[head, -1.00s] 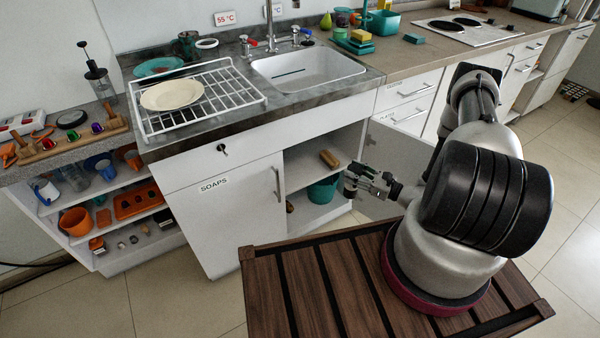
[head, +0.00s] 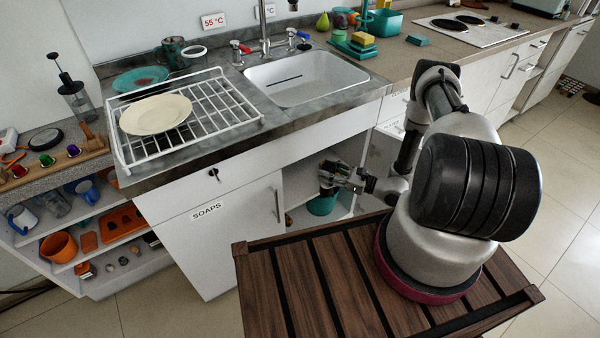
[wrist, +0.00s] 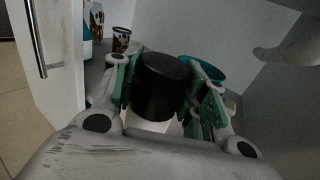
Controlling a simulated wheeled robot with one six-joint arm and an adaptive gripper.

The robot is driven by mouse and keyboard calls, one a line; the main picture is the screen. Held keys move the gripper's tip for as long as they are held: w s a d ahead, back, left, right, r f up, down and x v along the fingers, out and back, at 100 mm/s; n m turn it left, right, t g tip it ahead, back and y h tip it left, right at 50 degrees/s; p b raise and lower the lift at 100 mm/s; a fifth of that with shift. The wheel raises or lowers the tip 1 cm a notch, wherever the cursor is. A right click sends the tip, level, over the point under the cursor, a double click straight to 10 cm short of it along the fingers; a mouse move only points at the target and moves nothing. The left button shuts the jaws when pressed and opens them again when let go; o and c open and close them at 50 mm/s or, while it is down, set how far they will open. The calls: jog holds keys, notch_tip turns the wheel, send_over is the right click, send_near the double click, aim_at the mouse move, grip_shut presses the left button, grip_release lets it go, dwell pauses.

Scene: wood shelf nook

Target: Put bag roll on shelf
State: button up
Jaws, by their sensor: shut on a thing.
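The bag roll is a short black cylinder (wrist: 162,85) in the wrist view, upright between the green-padded fingers of my gripper (wrist: 165,92). My gripper is shut on it. In the head view my gripper (head: 332,174) is at the open cabinet under the sink, at about the height of the inner shelf (head: 298,186). The roll shows there only as a small dark patch. I cannot tell whether it touches the shelf. My gripper hides part of the shelf.
A teal bin (head: 323,205) stands below my gripper in the cabinet. A white door (head: 235,232) labelled SOAPS is left of the opening.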

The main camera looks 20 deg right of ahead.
jog(key=w+a+f, duration=0.3)
jog(key=w+a, duration=0.4)
jog(key=a, duration=0.1)
jog(key=shift+a+f, duration=0.15)
jog(key=shift+f, duration=0.1)
jog(key=shift+w+f, duration=0.1)
jog(key=shift+f, duration=0.05)
jog(key=o, duration=1.2)
jog(key=v, duration=1.2)
